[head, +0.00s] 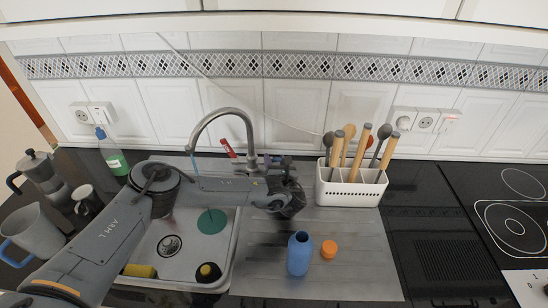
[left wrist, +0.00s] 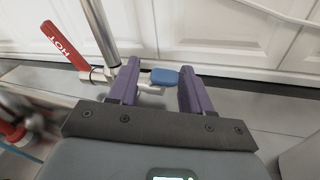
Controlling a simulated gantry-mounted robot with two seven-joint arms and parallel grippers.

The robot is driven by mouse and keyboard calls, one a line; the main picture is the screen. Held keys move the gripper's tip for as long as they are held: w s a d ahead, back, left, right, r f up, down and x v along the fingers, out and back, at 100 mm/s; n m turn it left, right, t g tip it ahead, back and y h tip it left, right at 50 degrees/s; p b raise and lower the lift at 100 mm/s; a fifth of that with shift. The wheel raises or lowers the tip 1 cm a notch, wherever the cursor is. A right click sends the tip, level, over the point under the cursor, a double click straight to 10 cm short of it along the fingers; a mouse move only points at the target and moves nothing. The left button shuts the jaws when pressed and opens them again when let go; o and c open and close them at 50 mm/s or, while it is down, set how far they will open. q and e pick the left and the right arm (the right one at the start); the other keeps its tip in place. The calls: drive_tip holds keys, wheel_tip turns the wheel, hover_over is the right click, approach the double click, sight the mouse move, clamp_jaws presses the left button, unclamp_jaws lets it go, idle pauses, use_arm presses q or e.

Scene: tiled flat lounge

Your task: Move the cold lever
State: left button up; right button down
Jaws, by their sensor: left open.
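The cold lever (left wrist: 165,77) is the blue-ended handle at the tap's base in the left wrist view. It lies between the two purple fingers of my open left gripper (left wrist: 160,70), its blue end close to the right finger; I cannot tell if they touch. The red lever marked HOT (left wrist: 64,46) sticks up to the left of the tap (left wrist: 101,28) and shows in the head view too (head: 228,147). In the head view my left arm reaches across the sink, with its gripper (head: 287,180) right of the tap's base. The gripper hides most of the cold lever there.
The sink (head: 235,262) lies below my left arm, with a sponge (head: 140,270) inside. A white utensil holder (head: 350,193) stands right of the gripper. A blue bottle (head: 299,255) and an orange cap (head: 329,249) are on the drainboard. The tiled wall is close behind the tap.

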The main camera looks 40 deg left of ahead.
use_arm(q)
drive_tip(key=shift+p+v, duration=0.45)
drive_tip(key=shift+v, duration=2.3)
